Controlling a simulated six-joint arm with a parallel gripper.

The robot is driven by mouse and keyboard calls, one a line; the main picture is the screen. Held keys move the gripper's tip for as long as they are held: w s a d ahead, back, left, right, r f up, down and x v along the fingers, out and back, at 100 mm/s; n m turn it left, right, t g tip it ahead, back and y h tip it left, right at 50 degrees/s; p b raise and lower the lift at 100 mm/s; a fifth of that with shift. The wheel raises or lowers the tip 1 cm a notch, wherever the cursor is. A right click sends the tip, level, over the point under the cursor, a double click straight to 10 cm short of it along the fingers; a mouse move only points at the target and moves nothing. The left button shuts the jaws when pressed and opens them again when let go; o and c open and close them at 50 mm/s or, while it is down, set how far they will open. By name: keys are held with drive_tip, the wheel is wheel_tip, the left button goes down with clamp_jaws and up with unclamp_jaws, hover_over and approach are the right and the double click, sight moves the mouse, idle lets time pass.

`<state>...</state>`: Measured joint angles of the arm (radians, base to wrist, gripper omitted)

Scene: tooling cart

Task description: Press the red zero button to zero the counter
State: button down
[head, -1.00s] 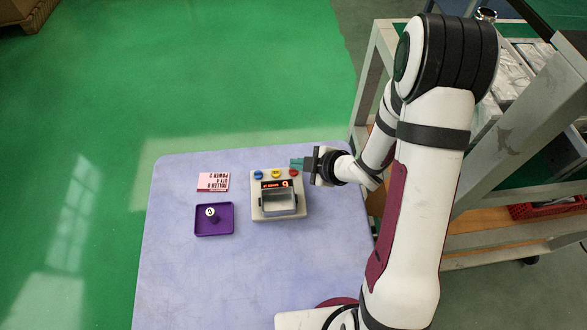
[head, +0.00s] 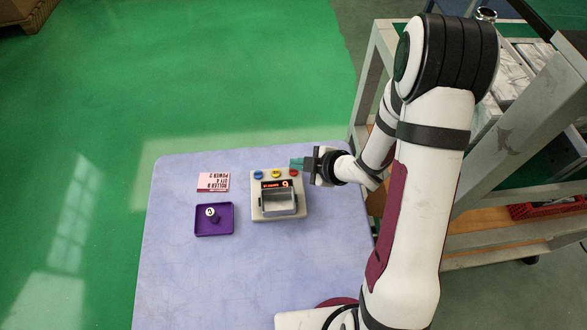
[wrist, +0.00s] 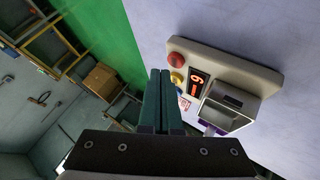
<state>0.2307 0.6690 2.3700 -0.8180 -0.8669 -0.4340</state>
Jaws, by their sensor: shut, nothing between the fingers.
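The counter (head: 262,211) is a beige box on the table with an open metal bin and a lit red display (head: 275,184). Along its far edge sit a blue button (head: 258,175), a yellow button (head: 276,174) and the red button (head: 294,173). The red button also shows in the wrist view (wrist: 175,58), clear of the fingers. My gripper (head: 294,163) is shut and empty, its green fingertips just beyond the red button in the head view. I cannot tell its exact height above the counter. The wrist view shows the two fingers (wrist: 160,75) pressed together.
A purple tray (head: 229,232) holding a dark roller with a white end (head: 211,212) stands left of the counter. A pink card with lettering (head: 204,183) lies behind the tray. A metal-framed cart (head: 371,75) stands to the right. The table's front left is clear.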

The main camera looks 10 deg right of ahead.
sight(298, 175)
idle(0.3)
drive_tip(key=shift+f, duration=0.4)
drive_tip(key=shift+f, duration=0.4)
idle(0.5)
drive_tip(key=shift+r, duration=0.85)
drive_tip(key=shift+r, duration=2.5)
